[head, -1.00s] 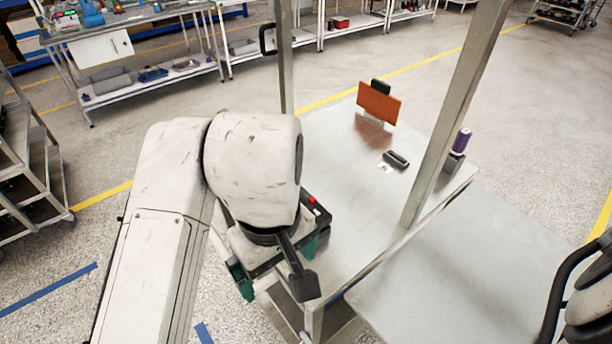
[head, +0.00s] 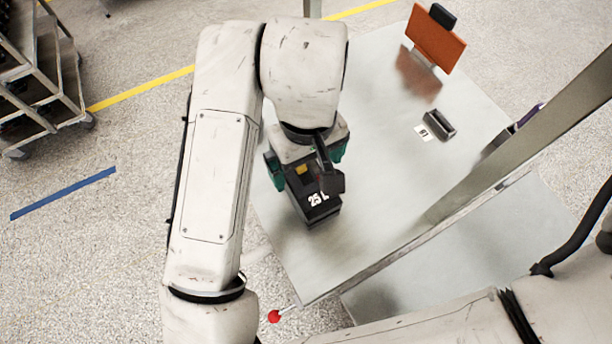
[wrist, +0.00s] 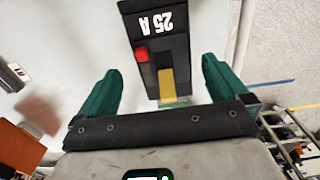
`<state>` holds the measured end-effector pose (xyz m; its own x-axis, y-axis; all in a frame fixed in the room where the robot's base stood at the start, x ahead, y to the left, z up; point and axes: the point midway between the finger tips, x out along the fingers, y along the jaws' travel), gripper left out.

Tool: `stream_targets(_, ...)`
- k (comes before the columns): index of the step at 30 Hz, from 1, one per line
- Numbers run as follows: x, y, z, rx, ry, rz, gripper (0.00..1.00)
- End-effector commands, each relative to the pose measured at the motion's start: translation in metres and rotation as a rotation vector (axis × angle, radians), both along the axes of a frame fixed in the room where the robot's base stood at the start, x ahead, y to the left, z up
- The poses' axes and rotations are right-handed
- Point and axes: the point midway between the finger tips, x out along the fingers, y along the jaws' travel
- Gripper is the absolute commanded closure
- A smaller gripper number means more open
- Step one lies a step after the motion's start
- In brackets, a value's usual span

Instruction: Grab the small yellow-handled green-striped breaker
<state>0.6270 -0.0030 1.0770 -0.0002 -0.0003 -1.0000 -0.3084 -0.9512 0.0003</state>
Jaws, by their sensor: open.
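The breaker (head: 320,205) is a dark block marked "25 A" with a yellow handle, lying on the pale table (head: 390,165). In the wrist view the breaker (wrist: 160,40) also shows a red button and a yellow-green strip at its near end. My gripper (head: 306,160) is above the breaker's handle end and partly covers it. In the wrist view my gripper (wrist: 160,66) has its two green fingers wide apart, one on each side of the breaker's near end, with gaps. The height between fingertips and breaker is hard to tell.
An orange panel (head: 435,40) with a black block stands at the table's far side. A small dark holder (head: 440,124) with a white label sits nearby. A grey post (head: 530,145) rises at the right edge. A red knob (head: 273,316) is at the near edge.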

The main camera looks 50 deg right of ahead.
Motion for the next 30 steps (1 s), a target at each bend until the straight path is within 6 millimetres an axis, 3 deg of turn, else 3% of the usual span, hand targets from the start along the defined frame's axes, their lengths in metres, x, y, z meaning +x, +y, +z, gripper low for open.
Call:
stream_targets(13,0.0,0.004,-0.048,0.001,0.002,0.002,0.0)
stream_targets(22,0.001,0.004,-0.054,0.0,0.0,-0.001,0.0)
stream_targets(30,0.001,0.004,-0.054,0.001,0.0,-0.001,0.25)
